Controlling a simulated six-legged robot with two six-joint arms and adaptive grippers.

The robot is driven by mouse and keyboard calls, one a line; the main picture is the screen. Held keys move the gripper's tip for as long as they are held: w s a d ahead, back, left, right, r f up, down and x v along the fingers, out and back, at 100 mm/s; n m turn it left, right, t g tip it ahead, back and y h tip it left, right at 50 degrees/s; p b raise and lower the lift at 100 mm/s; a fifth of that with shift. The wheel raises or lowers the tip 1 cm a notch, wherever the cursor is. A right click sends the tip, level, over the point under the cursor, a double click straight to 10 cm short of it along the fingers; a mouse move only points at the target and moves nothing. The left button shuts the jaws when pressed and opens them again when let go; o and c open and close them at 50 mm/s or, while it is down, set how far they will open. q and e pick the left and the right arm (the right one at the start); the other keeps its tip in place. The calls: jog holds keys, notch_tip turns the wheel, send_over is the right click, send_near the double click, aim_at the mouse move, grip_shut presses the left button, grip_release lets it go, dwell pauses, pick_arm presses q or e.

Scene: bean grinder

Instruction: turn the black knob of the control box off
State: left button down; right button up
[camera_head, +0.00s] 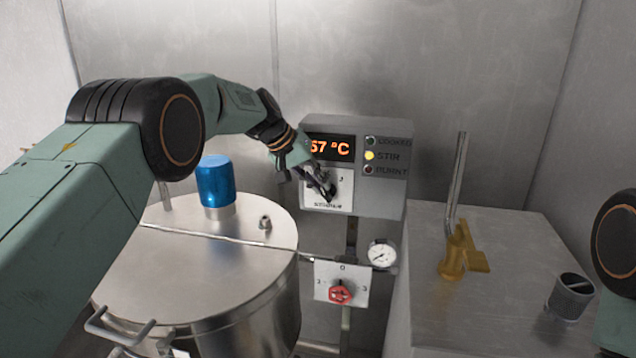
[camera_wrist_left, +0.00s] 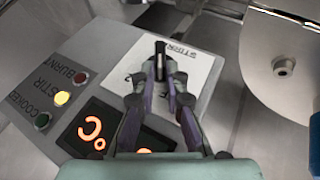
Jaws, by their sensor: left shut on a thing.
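The grey control box (camera_head: 385,190) stands against the back wall, with an orange "57 °C" display (camera_head: 330,147) and a lit yellow STIR lamp (camera_head: 369,156). Its black knob sits on a white plate (camera_head: 341,190) below the display; the knob (camera_wrist_left: 160,60) shows between the fingers in the left wrist view. My left gripper (camera_head: 326,192) reaches in from the left and is shut on the knob, with its fingers (camera_wrist_left: 162,75) on either side. The gripper hides most of the knob in the head view. Part of my right arm shows at the right edge; its gripper is out of view.
A steel pot (camera_head: 210,275) with a blue cap (camera_head: 215,182) stands left of the box. Below are a red knob (camera_head: 340,293) and a gauge (camera_head: 382,254).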

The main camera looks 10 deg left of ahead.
pick_arm(q)
jog(key=shift+s+d+f, duration=0.15)
jog(key=shift+s+f, duration=0.05)
jog(key=shift+f, duration=0.3)
jog(key=c, duration=1.4)
grip_release()
jog(key=shift+w+d, duration=0.1)
jog(key=shift+w, duration=0.2)
jog(key=shift+r, duration=0.3)
jog(key=shift+a, duration=0.2)
jog(key=v, duration=1.2)
jog(key=shift+d, duration=0.1)
